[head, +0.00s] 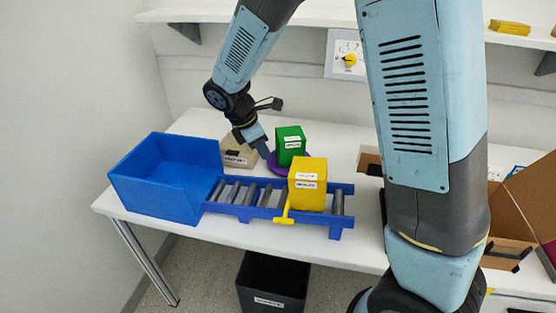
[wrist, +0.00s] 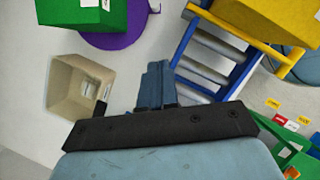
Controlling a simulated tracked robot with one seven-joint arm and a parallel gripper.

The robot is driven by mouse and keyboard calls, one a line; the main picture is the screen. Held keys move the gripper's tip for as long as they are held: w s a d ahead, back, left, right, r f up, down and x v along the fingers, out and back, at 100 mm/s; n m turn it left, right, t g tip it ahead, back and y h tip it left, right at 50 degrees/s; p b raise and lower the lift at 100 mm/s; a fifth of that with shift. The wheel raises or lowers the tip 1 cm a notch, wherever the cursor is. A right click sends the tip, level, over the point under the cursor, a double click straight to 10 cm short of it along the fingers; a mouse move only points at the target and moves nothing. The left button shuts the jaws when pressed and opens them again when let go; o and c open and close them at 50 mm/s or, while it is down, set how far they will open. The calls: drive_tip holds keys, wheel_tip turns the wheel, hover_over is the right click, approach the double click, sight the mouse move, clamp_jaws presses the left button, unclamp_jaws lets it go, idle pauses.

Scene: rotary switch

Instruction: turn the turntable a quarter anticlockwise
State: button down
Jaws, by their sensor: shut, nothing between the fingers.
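The turntable is a purple disc (head: 275,168) on the white table, mostly hidden under a green box (head: 290,145) with a white label. In the wrist view the purple disc (wrist: 118,40) shows at the top, with the green box (wrist: 75,12) over it. My gripper (head: 265,152) points down just left of the green box, near the disc's left edge. Its fingers (wrist: 156,82) are together and empty in the wrist view. Whether a fingertip touches the disc or box cannot be told.
A beige labelled box (head: 236,152) stands left of my gripper. In front is a blue roller conveyor (head: 230,210) carrying a yellow box (head: 307,190), with a blue bin (head: 150,195) at its left. A dial panel (head: 338,68) hangs on the wall. A cardboard box (head: 525,195) is at right.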

approach(275, 171)
drive_tip(key=s+d+f, duration=0.1)
drive_tip(key=s+f, duration=0.1)
drive_tip(key=s+d+f, duration=0.2)
drive_tip(key=shift+s+d, duration=0.2)
drive_tip(key=shift+s, duration=0.15)
drive_tip(key=shift+w+d+r, duration=0.1)
drive_tip(key=shift+w+d, duration=0.1)
drive_tip(key=shift+d, duration=0.35)
drive_tip(key=shift+w+d, duration=0.2)
drive_tip(key=shift+d, duration=0.4)
drive_tip(key=shift+w+d, duration=0.25)
drive_tip(key=shift+d, duration=0.45)
drive_tip(key=shift+a, duration=0.1)
